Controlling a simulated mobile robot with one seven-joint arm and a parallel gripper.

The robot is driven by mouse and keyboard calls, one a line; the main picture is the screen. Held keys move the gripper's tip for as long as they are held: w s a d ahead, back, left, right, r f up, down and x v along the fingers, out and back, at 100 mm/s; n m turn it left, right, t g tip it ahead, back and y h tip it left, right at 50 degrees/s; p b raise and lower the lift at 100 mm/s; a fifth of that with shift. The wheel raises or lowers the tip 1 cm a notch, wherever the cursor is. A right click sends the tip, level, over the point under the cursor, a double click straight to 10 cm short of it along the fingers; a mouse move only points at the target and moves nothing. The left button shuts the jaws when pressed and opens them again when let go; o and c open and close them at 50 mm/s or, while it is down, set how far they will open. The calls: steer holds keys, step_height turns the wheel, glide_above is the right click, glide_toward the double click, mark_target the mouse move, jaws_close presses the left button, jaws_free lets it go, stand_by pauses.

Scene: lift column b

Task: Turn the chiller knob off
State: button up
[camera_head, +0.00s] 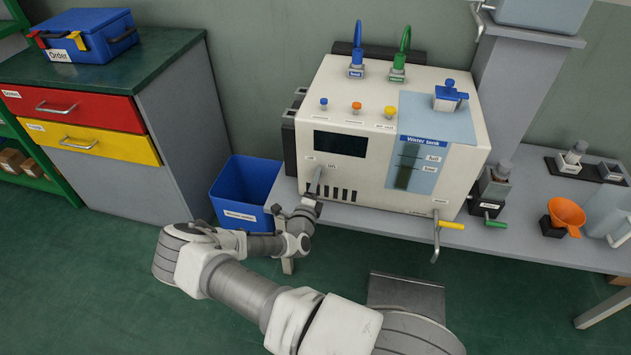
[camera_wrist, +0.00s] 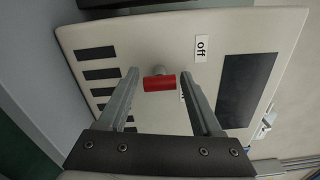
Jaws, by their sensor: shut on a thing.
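The chiller (camera_head: 350,95) is a large white machine on the grey bench, with a dark display on its front. Its knob (camera_wrist: 160,83) has a red handle and shows between my fingers in the wrist view. The handle lies crosswise between the two fingers. An "off" label (camera_wrist: 201,48) is beyond the knob to the right, and a second label is mostly hidden by the right finger. In the head view my gripper (camera_head: 314,188) is at the lower left of the chiller's front and hides the knob.
A blue bin (camera_head: 243,187) stands left of the chiller. A yellow-handled valve (camera_head: 450,225) sticks out at the chiller's lower right. An orange funnel (camera_head: 566,213) is on the bench at right. Dark vent slots (camera_wrist: 97,72) are beside the knob. The green floor in front is open.

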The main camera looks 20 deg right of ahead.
steer(key=o, duration=1.3)
steer(key=shift+s+a, duration=0.1)
steer(key=p+v, duration=0.2)
steer(key=v, duration=1.5)
steer(key=shift+s, duration=0.1)
steer(key=shift+r, duration=0.1)
